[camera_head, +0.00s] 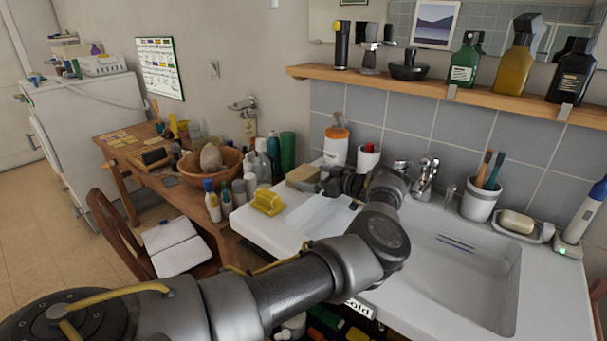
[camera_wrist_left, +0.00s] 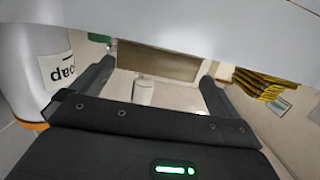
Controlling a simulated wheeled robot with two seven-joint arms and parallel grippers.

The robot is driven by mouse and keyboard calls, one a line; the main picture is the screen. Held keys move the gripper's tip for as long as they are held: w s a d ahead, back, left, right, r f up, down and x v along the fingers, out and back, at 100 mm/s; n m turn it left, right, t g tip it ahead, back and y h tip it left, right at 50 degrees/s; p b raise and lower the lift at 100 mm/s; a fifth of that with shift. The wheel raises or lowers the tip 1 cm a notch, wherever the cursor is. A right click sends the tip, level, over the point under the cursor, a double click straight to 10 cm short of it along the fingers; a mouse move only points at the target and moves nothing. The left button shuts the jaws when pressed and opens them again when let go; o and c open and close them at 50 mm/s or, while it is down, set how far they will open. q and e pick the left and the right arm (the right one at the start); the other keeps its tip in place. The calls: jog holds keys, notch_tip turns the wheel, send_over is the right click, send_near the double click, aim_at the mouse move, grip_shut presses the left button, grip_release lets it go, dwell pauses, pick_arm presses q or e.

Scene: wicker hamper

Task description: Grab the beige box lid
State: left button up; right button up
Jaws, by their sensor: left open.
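A small beige box (camera_head: 303,174), with its lid side up, sits at the back left of the white sink counter. In the left wrist view a brownish-beige block (camera_wrist_left: 158,58), which looks like this box, lies ahead between the fingertips. My left gripper (camera_head: 327,183) is just right of the box in the head view, partly hidden by my own wrist. Its two fingers (camera_wrist_left: 160,68) are spread wide and nothing is gripped between them. I cannot tell whether a finger touches the box. The seam between lid and box is too small to see. My right gripper is not in view.
The faucet (camera_head: 424,178) and toothbrush cup (camera_head: 480,202) are to the right. The basin (camera_head: 465,262) is empty.

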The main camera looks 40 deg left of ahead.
aim_at(303, 172)
pick_arm(q)
jog(key=shift+a+f, duration=0.1)
jog(key=shift+a, duration=0.75)
jog(key=shift+w+a+f+p, duration=0.15)
jog(key=shift+a+p, duration=0.2)
jog(key=shift+a, duration=0.95)
jog(key=shift+s+a+f+p, duration=0.1)
jog(key=shift+a+p, duration=0.2)
jog(key=shift+a, duration=1)
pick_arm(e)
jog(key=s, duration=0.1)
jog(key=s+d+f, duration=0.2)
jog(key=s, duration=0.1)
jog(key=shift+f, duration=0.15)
pick_arm(q)
jog(key=c, duration=0.7)
